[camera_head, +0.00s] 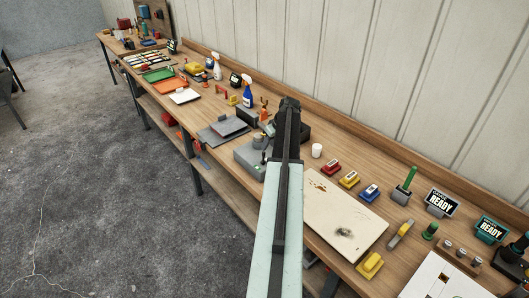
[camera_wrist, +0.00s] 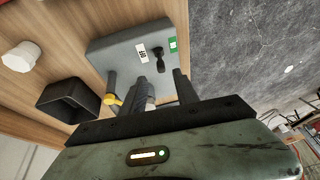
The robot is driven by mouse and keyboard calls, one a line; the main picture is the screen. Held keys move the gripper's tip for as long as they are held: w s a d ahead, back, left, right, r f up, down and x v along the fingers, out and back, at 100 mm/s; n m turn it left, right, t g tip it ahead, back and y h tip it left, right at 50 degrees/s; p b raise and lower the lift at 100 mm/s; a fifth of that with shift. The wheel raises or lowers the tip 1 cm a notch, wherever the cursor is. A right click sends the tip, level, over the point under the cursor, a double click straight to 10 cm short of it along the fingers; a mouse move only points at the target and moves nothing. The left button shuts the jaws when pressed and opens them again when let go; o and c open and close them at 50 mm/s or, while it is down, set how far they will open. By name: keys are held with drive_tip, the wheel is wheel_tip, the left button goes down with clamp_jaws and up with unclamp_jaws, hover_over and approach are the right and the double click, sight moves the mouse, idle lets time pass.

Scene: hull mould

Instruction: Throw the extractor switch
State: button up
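A grey box (camera_head: 243,158) stands on the workbench, partly hidden behind my arm in the head view. In the wrist view the grey box (camera_wrist: 112,50) carries a white label, a green sticker and a small black lever (camera_wrist: 157,54), which looks like the switch. The label is too small to read. My gripper (camera_wrist: 147,84) has its two dark fingers apart, over the near edge of the box, with the lever beyond the fingertips. In the head view my gripper (camera_head: 288,104) points away along the bench.
A black open bin (camera_wrist: 74,101) and a white cup (camera_wrist: 20,57) stand beside the box. A stained cream board (camera_head: 335,215) and red, yellow and blue blocks (camera_head: 349,180) lie to the right. Spray bottles (camera_head: 247,92) and trays (camera_head: 160,74) stand farther along. The wall borders the bench.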

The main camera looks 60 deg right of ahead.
sight(265, 152)
drive_tip(key=b+x, duration=0.7)
drive_tip(key=x, duration=0.1)
drive_tip(key=shift+a+r, duration=0.1)
drive_tip(key=shift+c, duration=0.3)
clamp_jaws()
drive_tip(key=shift+s+d+f+m+t+y+b, duration=0.1)
drive_tip(key=shift+d+f+m+t+y+b, duration=0.1)
drive_tip(key=shift+d+y+b, duration=0.2)
drive_tip(key=shift+d+f+m+t+y+b, duration=0.15)
drive_tip(key=shift+d+y+b, duration=0.1)
drive_tip(key=shift+d+y, duration=0.25)
drive_tip(key=shift+s+d+f+y+b, duration=0.1)
drive_tip(key=shift+d+f+y+b, duration=0.1)
drive_tip(key=shift+y+b, duration=0.3)
drive_tip(key=shift+s+d+t+y+b, duration=0.15)
drive_tip(key=shift+t+y+b, duration=0.3)
drive_tip(key=shift+y+b, duration=0.35)
drive_tip(key=shift+r+m, duration=0.2)
drive_tip(key=shift+m, duration=0.05)
